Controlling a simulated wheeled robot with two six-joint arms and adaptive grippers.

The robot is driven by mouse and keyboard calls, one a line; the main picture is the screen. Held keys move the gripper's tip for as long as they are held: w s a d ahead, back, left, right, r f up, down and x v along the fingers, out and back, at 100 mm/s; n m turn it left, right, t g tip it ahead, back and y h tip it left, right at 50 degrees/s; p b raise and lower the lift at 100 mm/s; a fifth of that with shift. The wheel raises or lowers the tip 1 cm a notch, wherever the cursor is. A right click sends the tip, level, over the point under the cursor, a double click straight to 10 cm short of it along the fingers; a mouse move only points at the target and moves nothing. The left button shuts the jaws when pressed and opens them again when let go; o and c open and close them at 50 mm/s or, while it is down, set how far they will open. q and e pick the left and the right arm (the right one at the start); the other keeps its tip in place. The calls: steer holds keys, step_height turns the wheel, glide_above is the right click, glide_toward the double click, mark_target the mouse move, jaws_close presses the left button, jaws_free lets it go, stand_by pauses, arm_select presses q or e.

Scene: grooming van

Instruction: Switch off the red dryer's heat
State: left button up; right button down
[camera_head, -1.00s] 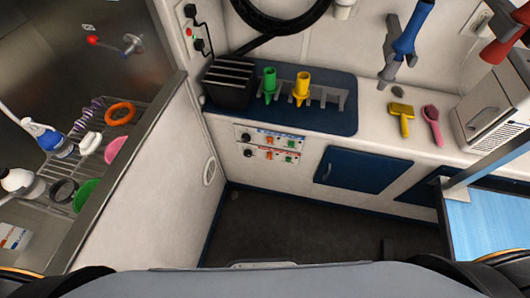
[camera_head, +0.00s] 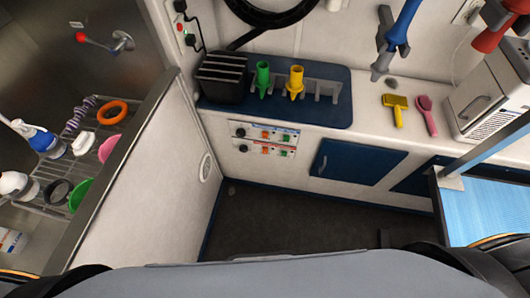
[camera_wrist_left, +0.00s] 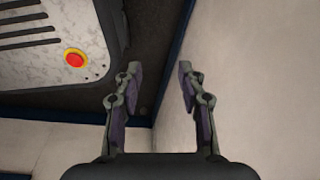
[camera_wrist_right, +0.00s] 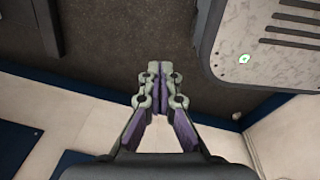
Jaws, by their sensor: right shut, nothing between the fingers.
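The red dryer (camera_head: 494,36) hangs at the top right of the head view, partly cut off by the frame edge. A two-row control panel (camera_head: 252,142) is on the white cabinet front below the blue mat. Its upper row has a blue label. Its lower row has a red label, a dark knob (camera_head: 242,148), an orange switch (camera_head: 265,150) and a green switch (camera_head: 284,153). Switch positions are too small to tell. My left gripper (camera_wrist_left: 159,72) is open and empty. My right gripper (camera_wrist_right: 160,68) is shut and empty. Neither gripper shows in the head view.
A blue dryer (camera_head: 402,28) hangs left of the red one. Green (camera_head: 263,78) and yellow (camera_head: 296,81) nozzles stand in a rack on the counter. A wash tub with a wire shelf (camera_head: 50,176) is at left, a blue table (camera_head: 488,214) at right. Dark floor (camera_head: 290,225) between is clear.

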arm_select(q)
steer(key=w+d+f+b, duration=0.1)
steer(key=w+f+b, duration=0.5)
steer(key=w+b, duration=0.55)
arm_select(e)
steer(key=w+a+n+t+y+b, duration=0.1)
steer(key=w+a+n+t, duration=0.25)
steer(key=w, duration=0.85)
steer(key=w+a+n+t, duration=0.3)
steer(key=w+n+t, duration=0.15)
steer(key=w, duration=0.85)
arm_select(q)
steer(key=w+d+r+b, duration=0.3)
steer(key=w+r+b, duration=0.2)
steer(key=b, duration=0.7)
steer(key=shift+w+r+h+b, duration=0.3)
steer(key=shift+w+r, duration=0.1)
steer(key=shift+w, duration=0.25)
arm_select(e)
steer(key=w+a+r+n+t+y, duration=0.5)
steer(key=w+a+r+n+y, duration=0.3)
steer(key=w+a+r+n, duration=0.4)
step_height(320, 180, up, 4)
steer(key=shift+a+f+n, duration=0.2)
steer(key=shift+n, duration=1)
arm_select(q)
steer(key=shift+d, duration=0.1)
